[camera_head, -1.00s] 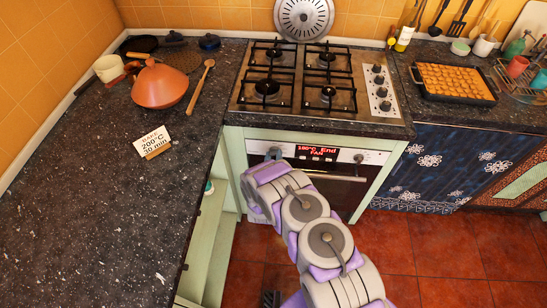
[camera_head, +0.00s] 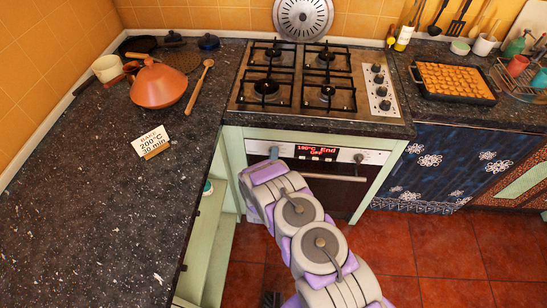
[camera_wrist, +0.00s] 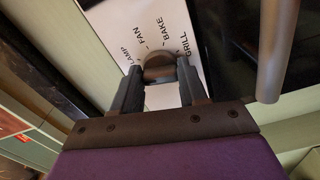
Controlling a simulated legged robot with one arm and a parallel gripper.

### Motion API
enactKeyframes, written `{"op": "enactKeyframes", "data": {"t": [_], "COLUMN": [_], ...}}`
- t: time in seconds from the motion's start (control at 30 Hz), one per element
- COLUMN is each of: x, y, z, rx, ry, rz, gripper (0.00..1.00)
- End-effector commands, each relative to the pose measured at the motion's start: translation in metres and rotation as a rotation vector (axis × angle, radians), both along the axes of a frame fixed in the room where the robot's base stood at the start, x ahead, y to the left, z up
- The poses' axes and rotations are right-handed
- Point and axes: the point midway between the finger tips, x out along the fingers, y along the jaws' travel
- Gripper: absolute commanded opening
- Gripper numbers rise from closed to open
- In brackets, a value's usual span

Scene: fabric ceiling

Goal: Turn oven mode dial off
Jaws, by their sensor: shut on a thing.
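The oven (camera_head: 342,197) is below the gas hob, its display (camera_head: 316,152) lit red with "End" and a lower word that looks like "OFF". The mode dial (camera_wrist: 158,66) shows in the wrist view on a white panel lettered LAMP, FAN, BAKE and GRILL. My gripper (camera_wrist: 159,78) is shut on the dial, one finger on each side. The dial's pointer is hard to make out. In the head view my gripper (camera_head: 273,153) is at the left end of the oven panel; my arm hides most of the dial.
The oven door handle (camera_head: 333,177) runs just below the panel and shows close on the right in the wrist view. A second knob (camera_head: 358,158) is at the panel's right. A card (camera_head: 152,141) reading BAKE 200°C stands on the left counter.

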Motion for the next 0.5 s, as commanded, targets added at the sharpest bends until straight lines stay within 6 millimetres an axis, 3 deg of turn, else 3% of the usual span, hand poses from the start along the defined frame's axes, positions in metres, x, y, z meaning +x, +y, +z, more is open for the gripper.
{"op": "enactKeyframes", "data": {"t": [0.5], "x": [-0.0016], "y": [0.0047], "z": [-0.0028], "rx": [-0.214], "ry": [0.012], "rz": [0.012], "gripper": [0.12]}}
